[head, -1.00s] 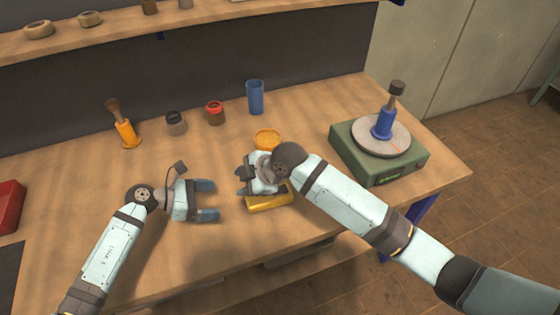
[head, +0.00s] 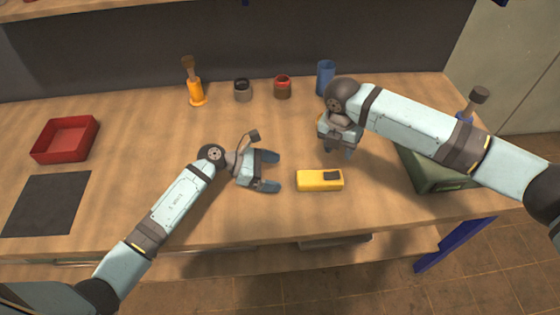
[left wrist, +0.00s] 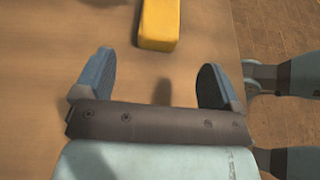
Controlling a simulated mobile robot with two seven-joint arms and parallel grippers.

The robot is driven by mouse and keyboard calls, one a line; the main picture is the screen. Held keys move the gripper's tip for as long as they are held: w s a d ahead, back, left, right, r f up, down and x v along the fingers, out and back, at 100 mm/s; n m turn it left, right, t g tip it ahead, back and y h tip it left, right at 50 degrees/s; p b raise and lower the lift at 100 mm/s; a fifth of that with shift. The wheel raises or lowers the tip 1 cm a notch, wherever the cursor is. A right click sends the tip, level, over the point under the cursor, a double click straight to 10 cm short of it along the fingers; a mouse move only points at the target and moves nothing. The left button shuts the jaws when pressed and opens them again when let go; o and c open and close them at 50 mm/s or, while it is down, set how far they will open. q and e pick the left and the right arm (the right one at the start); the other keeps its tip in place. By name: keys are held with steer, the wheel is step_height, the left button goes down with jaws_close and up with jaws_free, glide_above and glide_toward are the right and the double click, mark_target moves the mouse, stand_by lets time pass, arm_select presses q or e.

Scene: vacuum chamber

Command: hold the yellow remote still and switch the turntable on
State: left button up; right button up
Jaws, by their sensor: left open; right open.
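The yellow remote (head: 312,181) lies flat on the workbench, with a dark patch on its right part. It also shows in the left wrist view (left wrist: 160,22), at the top, beyond the fingertips. My left gripper (head: 272,171) is open and empty, just left of the remote with its fingers pointing at the remote's end; they do not touch it. My right gripper (head: 338,150) is open and points down, behind the remote and apart from it. The green turntable (head: 425,176) stands at the right; my right arm hides most of it, including its switch and much of its platter.
A red tray (head: 62,140) and a dark mat (head: 45,203) are at the left. An orange holder with a brush (head: 196,92), a grey pot (head: 242,91), a red-rimmed pot (head: 282,88) and a blue cup (head: 325,75) stand along the back. The bench's front edge is close.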

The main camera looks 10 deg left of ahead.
mark_target(302, 178)
arm_select(q)
steer(key=x, duration=1)
steer(key=shift+w+d+f, duration=0.15)
steer(key=shift+d, duration=0.2)
steer(key=shift+c, duration=0.2)
steer(key=c, duration=1.1)
arm_select(e)
steer(key=shift+r, duration=0.1)
steer(key=c, duration=0.6)
steer(key=shift+a+r+m+y, duration=0.1)
steer(key=shift+r+m+y, duration=0.25)
steer(key=shift+m, duration=0.45)
jaws_close()
steer(key=shift+w+d+r+m+g+y, duration=0.15)
steer(key=shift+d+r+m+y, duration=0.5)
steer(key=shift+m, duration=1)
steer(key=shift+w+d+r+m+g+y, duration=0.2)
steer(key=shift+d+r+m+y, duration=0.45)
steer(key=shift+m, duration=0.95)
steer(key=shift+w+d+r+m+g+y, duration=0.15)
steer(key=shift+d+r+m+y, duration=0.55)
steer(key=shift+m, duration=0.95)
steer(key=shift+a+r+h, duration=0.1)
steer(key=shift+h, duration=0.15)
